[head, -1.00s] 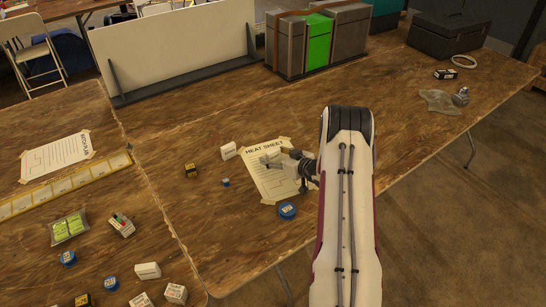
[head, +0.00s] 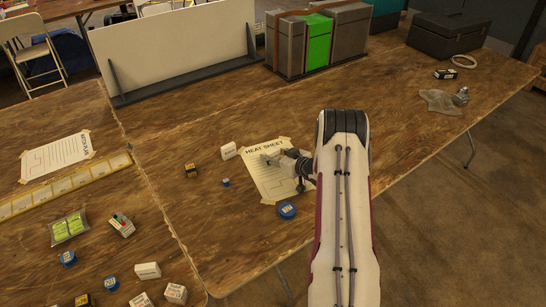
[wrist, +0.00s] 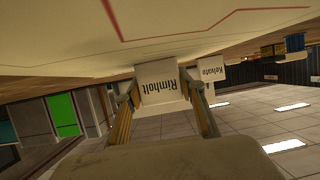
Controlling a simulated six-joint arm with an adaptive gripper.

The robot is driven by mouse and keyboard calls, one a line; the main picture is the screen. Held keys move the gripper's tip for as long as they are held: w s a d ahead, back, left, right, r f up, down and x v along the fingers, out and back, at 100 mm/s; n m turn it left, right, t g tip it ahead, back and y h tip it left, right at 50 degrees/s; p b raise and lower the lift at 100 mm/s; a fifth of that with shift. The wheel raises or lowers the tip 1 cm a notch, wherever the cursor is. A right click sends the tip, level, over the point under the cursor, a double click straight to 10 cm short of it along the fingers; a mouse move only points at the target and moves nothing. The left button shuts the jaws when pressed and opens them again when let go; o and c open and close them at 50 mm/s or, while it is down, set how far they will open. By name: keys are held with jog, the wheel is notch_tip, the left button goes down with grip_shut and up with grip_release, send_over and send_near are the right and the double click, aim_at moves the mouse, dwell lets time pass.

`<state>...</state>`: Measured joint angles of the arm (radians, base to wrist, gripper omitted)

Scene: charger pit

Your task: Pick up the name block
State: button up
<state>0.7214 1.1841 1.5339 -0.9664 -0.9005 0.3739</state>
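The white name block (wrist: 160,88) reads "Rimholt" in the wrist view, where the scene looks upside down. It sits against the pale heat sheet, between the two fingers of my gripper (wrist: 160,92). A finger is close at each side of the block, but I cannot tell whether both press on it. In the head view my gripper (head: 272,158) is low over the upper part of the heat sheet (head: 268,185). The block is hard to make out there among the fingers.
A blue round item (head: 287,210) lies at the sheet's lower edge. A black-and-yellow block (head: 191,170) and a small blue item (head: 226,182) lie further left.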

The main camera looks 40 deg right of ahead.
aim_at(273, 150)
jog(key=shift+r, duration=0.2)
jog(key=shift+c, duration=0.2)
jog(key=shift+r, duration=4.8)
jog(key=w+a+n+y, duration=0.1)
jog(key=w+a, duration=0.3)
jog(key=a, duration=1.4)
jog(key=w+a+n+y, duration=0.1)
jog(key=w+a, duration=0.3)
jog(key=a, duration=1.4)
jog(key=w+a+n+y, duration=0.1)
jog(key=w+a, duration=0.4)
jog(key=a, duration=1.3)
jog(key=shift+a+r+n+g+y, duration=0.2)
jog(key=shift+n+g+y, duration=0.2)
jog(key=shift+y, duration=0.2)
jog(key=shift+f, duration=0.15)
